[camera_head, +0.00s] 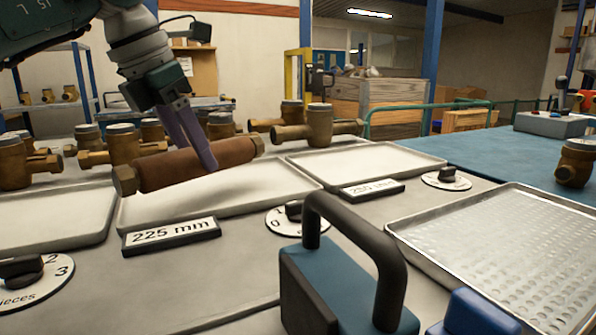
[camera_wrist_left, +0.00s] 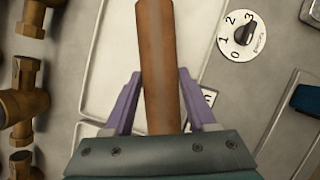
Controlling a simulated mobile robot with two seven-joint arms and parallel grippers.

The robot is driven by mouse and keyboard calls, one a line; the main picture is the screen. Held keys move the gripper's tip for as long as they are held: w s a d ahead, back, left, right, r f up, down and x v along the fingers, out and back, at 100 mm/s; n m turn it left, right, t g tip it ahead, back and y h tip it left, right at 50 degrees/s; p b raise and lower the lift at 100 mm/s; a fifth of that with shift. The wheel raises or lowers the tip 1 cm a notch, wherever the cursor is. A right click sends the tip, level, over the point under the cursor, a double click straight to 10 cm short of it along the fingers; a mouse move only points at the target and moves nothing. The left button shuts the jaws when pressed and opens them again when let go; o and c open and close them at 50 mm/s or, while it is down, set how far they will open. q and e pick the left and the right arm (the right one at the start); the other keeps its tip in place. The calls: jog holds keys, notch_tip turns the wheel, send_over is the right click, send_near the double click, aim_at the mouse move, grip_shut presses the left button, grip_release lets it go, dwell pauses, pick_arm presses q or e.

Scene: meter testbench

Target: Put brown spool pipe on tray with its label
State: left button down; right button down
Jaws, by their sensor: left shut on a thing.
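The brown spool pipe (camera_head: 195,165) is a brown cylinder with brass-coloured ends. My left gripper (camera_head: 195,140) is shut on it around its middle. The pipe is held roughly level over the white tray (camera_head: 270,190) behind the "225 mm" label (camera_head: 171,236); I cannot tell whether it touches the tray. In the left wrist view the pipe (camera_wrist_left: 160,70) lies between the purple fingers (camera_wrist_left: 158,100), and its near end is hidden by the gripper body. My right gripper is not in view.
Brass meters (camera_head: 318,125) stand in a row behind the trays. A second white tray (camera_head: 400,160) with a "250 mm" label (camera_head: 371,188) lies to the right. A blue block with a black handle (camera_head: 345,290) stands in front, beside a perforated metal tray (camera_head: 500,250).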

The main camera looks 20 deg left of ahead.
aim_at(197, 172)
pick_arm(q)
jog(key=shift+f, duration=1.65)
jog(key=shift+f+b, duration=0.1)
jog(key=shift+b, duration=0.2)
jog(key=shift+c, duration=1)
grip_release()
jog(key=shift+a+r, duration=0.1)
jog(key=shift+r, duration=0.3)
jog(key=p+v, duration=0.1)
jog(key=v, duration=1)
jog(key=shift+s+r+p, duration=0.15)
jog(key=shift+s+p, duration=0.05)
jog(key=shift+p, duration=0.15)
